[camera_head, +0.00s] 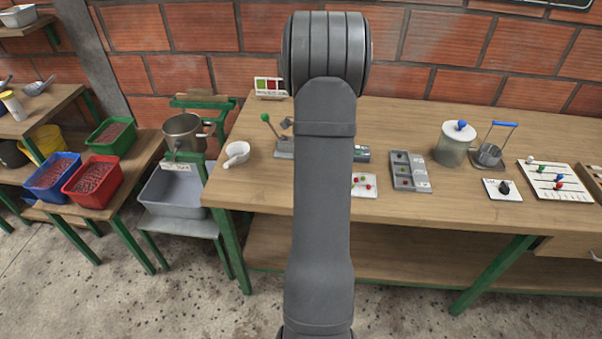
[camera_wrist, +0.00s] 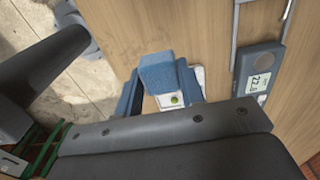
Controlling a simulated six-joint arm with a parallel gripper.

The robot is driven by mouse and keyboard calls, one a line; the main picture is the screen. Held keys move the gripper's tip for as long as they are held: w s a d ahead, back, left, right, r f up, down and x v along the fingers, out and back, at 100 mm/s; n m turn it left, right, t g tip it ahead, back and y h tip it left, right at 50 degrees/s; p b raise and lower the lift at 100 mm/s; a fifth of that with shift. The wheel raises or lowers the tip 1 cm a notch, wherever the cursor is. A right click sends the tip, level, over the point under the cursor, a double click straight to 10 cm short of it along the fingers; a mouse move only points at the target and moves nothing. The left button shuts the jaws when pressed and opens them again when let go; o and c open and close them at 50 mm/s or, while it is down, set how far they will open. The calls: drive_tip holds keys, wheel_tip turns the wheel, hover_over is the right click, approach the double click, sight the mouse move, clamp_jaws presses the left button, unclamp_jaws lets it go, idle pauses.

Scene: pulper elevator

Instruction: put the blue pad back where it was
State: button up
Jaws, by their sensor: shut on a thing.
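My gripper (camera_wrist: 160,84) shows in the wrist view, with its two blue-grey fingers shut on a blue block, which I take to be the blue pad (camera_wrist: 157,74). The pad is over or close to a small white plate (camera_wrist: 166,103) with a green dot; I cannot tell whether they touch. In the head view my own arm hides the gripper and the pad. A white plate (camera_head: 363,185) with red and green dots shows just right of the arm on the bench.
The wooden bench (camera_head: 300,206) holds a grey compartment tray (camera_head: 409,171), a lidded jar (camera_head: 454,146), a small dial plate (camera_head: 502,189) and a slider board (camera_head: 556,180). A white scoop (camera_head: 236,154) lies left of my arm. In the wrist view a grey device with a display (camera_wrist: 259,75) is at right.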

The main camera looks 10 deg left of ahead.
drive_tip(key=a+f, duration=0.1)
drive_tip(key=w+a+f, duration=0.1)
drive_tip(key=a, duration=0.2)
drive_tip(key=shift+w+a+f, duration=0.1)
drive_tip(key=shift+w+f, duration=0.3)
drive_tip(key=shift+f, duration=2)
drive_tip(key=shift+f, duration=0.1)
drive_tip(key=o, duration=0.9)
wheel_tip(320, 180, up, 12)
drive_tip(key=shift+r, duration=0.15)
